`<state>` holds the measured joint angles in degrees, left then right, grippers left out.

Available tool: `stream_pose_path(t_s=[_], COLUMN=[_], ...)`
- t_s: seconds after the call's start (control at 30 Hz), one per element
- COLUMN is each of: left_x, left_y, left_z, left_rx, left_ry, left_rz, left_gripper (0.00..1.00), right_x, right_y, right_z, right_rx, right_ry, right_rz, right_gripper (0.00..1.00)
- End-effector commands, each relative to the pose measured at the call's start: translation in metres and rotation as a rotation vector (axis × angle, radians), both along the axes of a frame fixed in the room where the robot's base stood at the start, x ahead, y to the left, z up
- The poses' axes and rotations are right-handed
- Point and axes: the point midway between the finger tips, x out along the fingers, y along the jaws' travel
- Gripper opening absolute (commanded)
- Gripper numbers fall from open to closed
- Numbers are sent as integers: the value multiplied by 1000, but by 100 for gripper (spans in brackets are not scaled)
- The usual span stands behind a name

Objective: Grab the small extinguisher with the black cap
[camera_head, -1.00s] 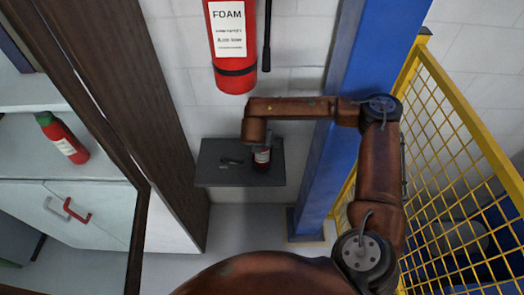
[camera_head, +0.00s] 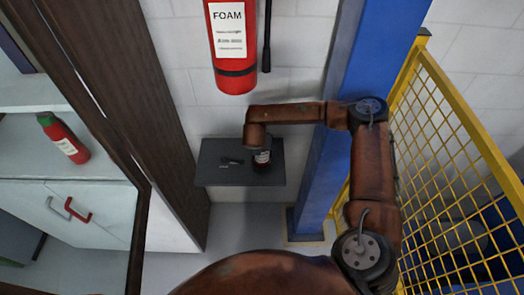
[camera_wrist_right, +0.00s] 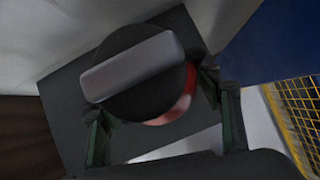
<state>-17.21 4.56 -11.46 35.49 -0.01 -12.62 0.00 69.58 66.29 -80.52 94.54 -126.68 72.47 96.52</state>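The small extinguisher with the black cap (camera_head: 262,159) stands upright on a small dark wall shelf (camera_head: 226,175). It has a red body and a pale label, and my right arm partly covers it from above in the head view. The right wrist view shows its round black cap (camera_wrist_right: 150,98) with a grey lever on top. My right gripper (camera_wrist_right: 165,125) is over it, fingers spread on either side. A gap shows between the red body and the finger at right; contact at left is unclear. My left gripper is in neither view.
A large red FOAM extinguisher (camera_head: 233,75) hangs on the wall above the shelf. A green-capped red extinguisher (camera_head: 64,138) stands in the cabinet at left. A blue post (camera_head: 338,110) and yellow mesh fence (camera_head: 455,140) bound the right side. A small dark item (camera_head: 230,161) lies on the shelf.

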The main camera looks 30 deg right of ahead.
Motion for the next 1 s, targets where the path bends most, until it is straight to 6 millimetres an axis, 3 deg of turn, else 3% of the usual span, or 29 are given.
stream_pose_path(t_s=[0.8, 1.0], left_x=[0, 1], left_y=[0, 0], left_z=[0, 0], left_rx=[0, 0], left_ry=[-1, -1], left_rz=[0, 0], left_gripper=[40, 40], right_x=[0, 2], right_y=[0, 0], right_z=[0, 3], right_rx=[1, 1], right_ry=[-1, -5], right_rz=[1, 0], right_gripper=[1, 0])
